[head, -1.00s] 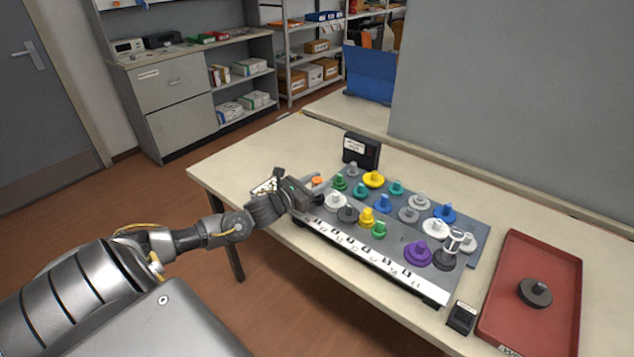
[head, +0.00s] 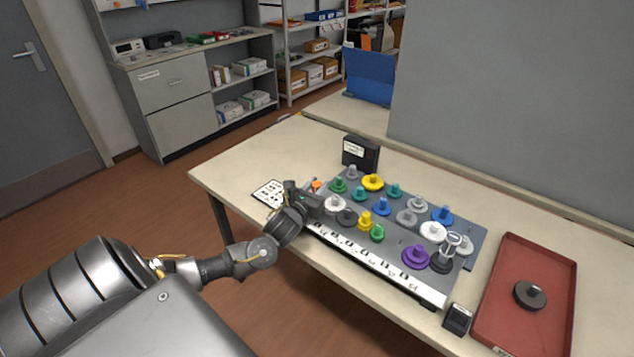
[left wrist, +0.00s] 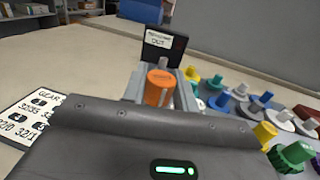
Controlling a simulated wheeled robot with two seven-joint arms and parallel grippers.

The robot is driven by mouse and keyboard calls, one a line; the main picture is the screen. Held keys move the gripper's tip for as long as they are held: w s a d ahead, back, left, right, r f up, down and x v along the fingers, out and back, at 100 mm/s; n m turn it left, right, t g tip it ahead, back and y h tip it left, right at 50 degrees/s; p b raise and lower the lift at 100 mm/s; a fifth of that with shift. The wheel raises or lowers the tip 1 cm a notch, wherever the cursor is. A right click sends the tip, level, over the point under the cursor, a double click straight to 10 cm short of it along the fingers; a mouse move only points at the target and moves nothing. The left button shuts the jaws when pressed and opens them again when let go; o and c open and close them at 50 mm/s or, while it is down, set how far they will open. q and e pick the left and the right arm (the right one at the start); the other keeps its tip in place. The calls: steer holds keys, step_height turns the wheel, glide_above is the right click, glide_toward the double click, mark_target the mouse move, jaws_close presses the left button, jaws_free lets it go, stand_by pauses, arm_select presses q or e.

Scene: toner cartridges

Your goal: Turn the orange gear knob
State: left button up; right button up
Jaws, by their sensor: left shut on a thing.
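The orange gear knob (left wrist: 159,88) stands upright at the left end of the gear panel (head: 400,270), between the fingers of my left gripper in the left wrist view. In the head view only a little of the orange knob (head: 316,185) shows past the gripper. My left gripper (head: 313,192) is shut on the knob. The gripper's body hides the knob's lower part. My right gripper is in neither view.
Several coloured gears stand on the panel right beside the gripper, the white one (head: 335,203) closest. A black display box (head: 360,153) stands behind. A printed card (head: 268,192) lies left. A red tray (head: 535,260) with a dark disc (head: 530,294) is at the right.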

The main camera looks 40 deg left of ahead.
arm_select(q)
steer(key=n+g+y+p, duration=0.1)
steer(key=n+y+p, duration=0.1)
steer(key=y+p, duration=0.1)
steer(key=n+g+y+p, duration=0.2)
steer(key=n+y+p, duration=0.1)
steer(key=y, duration=0.1)
steer(key=shift+d+r, duration=0.1)
steer(key=shift+r, duration=0.1)
steer(key=shift+f+n+g+y+p, duration=0.2)
steer(key=shift+n+g+y+p, duration=1)
steer(key=shift+n+g+y, duration=0.3)
steer(key=shift+g, duration=0.3)
steer(key=o, duration=0.9)
steer(key=shift+o, duration=0.2)
steer(key=v, duration=0.9)
steer(key=shift+s+d+p, duration=0.2)
steer(key=shift+d+p, duration=0.05)
steer(key=shift+p, duration=0.15)
steer(key=shift+s+d+f, duration=0.15)
steer(key=shift+s+d, duration=0.25)
